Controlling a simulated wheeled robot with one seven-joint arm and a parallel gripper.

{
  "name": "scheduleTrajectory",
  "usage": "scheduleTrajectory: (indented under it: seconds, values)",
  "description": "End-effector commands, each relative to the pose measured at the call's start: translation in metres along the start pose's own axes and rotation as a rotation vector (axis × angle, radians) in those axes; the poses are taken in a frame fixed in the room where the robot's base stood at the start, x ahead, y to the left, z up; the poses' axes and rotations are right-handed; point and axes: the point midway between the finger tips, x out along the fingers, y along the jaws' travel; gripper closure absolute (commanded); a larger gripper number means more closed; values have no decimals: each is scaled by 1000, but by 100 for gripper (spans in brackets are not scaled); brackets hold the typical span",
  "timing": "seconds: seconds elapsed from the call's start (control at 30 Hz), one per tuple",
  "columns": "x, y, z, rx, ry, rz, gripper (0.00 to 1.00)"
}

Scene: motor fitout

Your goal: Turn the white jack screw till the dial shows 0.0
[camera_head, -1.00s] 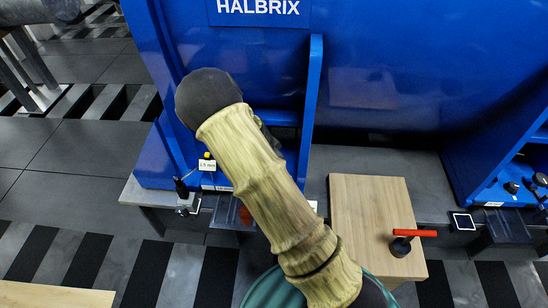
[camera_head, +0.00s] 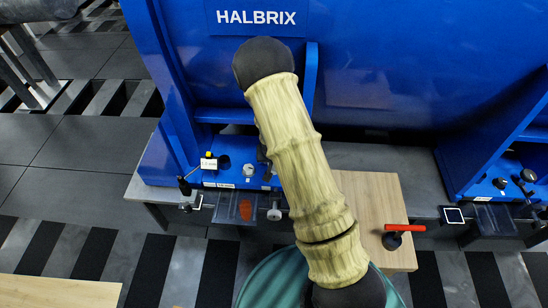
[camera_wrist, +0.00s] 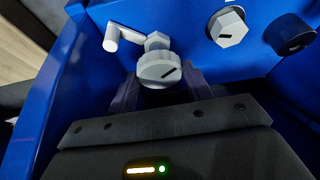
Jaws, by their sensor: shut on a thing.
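The white jack screw (camera_wrist: 158,70) is in the middle of the wrist view, a round head with a dark slot mark across its face. My gripper (camera_wrist: 160,84) is shut on it, with one dark finger on each side. In the head view, my arm hides the gripper's fingers and most of the screw. The dial (camera_head: 208,163), with a small white readout and a yellow top, stands on the blue motor foot at the left. Its digits are too small to read surely.
A white hex bolt (camera_wrist: 228,27) and a black knob (camera_wrist: 290,35) sit right of the screw in the wrist view. A white bent rod (camera_wrist: 122,36) is at its left. A wooden board (camera_head: 375,200) with a red-handled tool (camera_head: 400,230) lies right of my arm.

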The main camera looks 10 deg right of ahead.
Motion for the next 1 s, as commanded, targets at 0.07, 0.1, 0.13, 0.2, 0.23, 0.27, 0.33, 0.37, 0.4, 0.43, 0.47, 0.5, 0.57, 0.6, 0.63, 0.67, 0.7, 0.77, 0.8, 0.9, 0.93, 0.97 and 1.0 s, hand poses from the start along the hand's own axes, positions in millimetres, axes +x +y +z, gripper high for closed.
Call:
scheduleTrajectory:
  seconds: [0.07,0.1,0.13,0.2,0.23,0.27,0.33,0.37,0.4,0.43,0.47,0.5,0.57,0.6,0.63,0.67,0.7,0.77,0.8,0.9,0.93,0.97,1.0]
  values:
    - [-2,-1,-2,-33,3,-18,73]
    - [-2,-1,-2,-47,4,-24,73]
    - [-2,-1,-2,-56,4,-27,73]
    - [-2,-1,-2,-74,5,-34,73]
    - [-2,-1,-2,-80,5,-37,73]
    - [-2,-1,-2,-84,5,-39,73]
    - [-2,-1,-2,-92,5,-42,73]
    - [-2,-1,-2,-94,5,-42,73]
    - [-1,-1,-2,-96,5,-43,73]
    - [-1,-1,-2,-96,5,-43,73]
    - [-1,-1,-2,-97,5,-43,73]
    - [-1,-1,-2,-96,5,-43,73]
    - [-1,-1,-2,-96,6,-43,73]
    - [-1,-1,-2,-96,6,-43,73]
    - [-1,-1,-2,-96,6,-43,73]
    - [-1,-1,-2,-95,6,-43,73]
    - [-1,-1,-2,-95,6,-43,73]
    - [-1,-1,-2,-95,6,-42,38]
    - [-1,-1,-2,-95,5,-42,31]
    - [-1,0,-2,-94,4,-41,28]
    - [-1,0,-2,-93,3,-41,28]
    - [-1,0,-1,-93,3,-40,28]
    - [-1,0,-1,-93,3,-40,28]
